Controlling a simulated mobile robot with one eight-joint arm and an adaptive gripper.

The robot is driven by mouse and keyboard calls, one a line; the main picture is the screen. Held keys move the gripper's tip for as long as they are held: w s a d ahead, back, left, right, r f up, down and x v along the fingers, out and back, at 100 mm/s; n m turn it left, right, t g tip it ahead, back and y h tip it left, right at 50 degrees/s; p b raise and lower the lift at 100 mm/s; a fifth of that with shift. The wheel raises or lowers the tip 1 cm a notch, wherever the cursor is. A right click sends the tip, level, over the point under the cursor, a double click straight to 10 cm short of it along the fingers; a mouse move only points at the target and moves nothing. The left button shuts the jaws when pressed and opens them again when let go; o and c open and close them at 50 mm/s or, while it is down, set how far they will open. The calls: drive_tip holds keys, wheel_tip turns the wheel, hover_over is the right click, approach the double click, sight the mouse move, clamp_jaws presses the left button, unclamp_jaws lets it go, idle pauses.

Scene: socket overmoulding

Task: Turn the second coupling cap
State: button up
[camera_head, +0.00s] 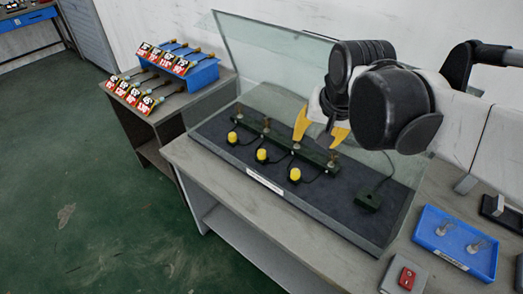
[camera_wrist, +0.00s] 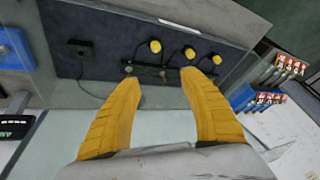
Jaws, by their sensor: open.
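A dark bar (camera_head: 280,138) with several small brass-coloured fittings lies along the dark work surface; it also shows in the wrist view (camera_wrist: 150,71). In front of it stand three yellow caps: left (camera_head: 233,138), middle (camera_head: 262,156) and right (camera_head: 295,175), each on a dark base with a cable. The wrist view also shows the three caps, the middle one (camera_wrist: 190,53) among them. I cannot tell which part is the second coupling cap. My gripper (camera_head: 319,140) is open and empty, its yellow fingers over the bar's right half. In the wrist view the fingertips (camera_wrist: 160,77) flank part of the bar, apparently above it.
A transparent panel (camera_head: 270,50) stands behind the work surface (camera_head: 215,125). A dark block with a cable (camera_head: 368,201) sits to the right. A blue tray (camera_head: 455,243) and a red-buttoned box (camera_head: 405,279) are at lower right. A blue rack (camera_head: 190,72) with labelled tools stands left.

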drive_tip(key=w+a+f+m+g, duration=0.1)
drive_tip(key=w+a+f+m, duration=0.1)
drive_tip(key=w, duration=0.4)
drive_tip(key=w+a+f+m+g, duration=0.1)
drive_tip(key=w+a+f, duration=0.1)
drive_tip(key=w, duration=0.5)
drive_tip(key=m+g, duration=0.3)
drive_tip(key=m, duration=0.1)
approach(262, 151)
drive_tip(key=shift+s+a, duration=0.1)
drive_tip(key=shift+a, duration=0.1)
wheel_tip(262, 151, down, 10)
drive_tip(key=b, duration=0.3)
drive_tip(key=shift+f, duration=0.1)
drive_tip(key=shift+c, duration=0.6)
clamp_jaws()
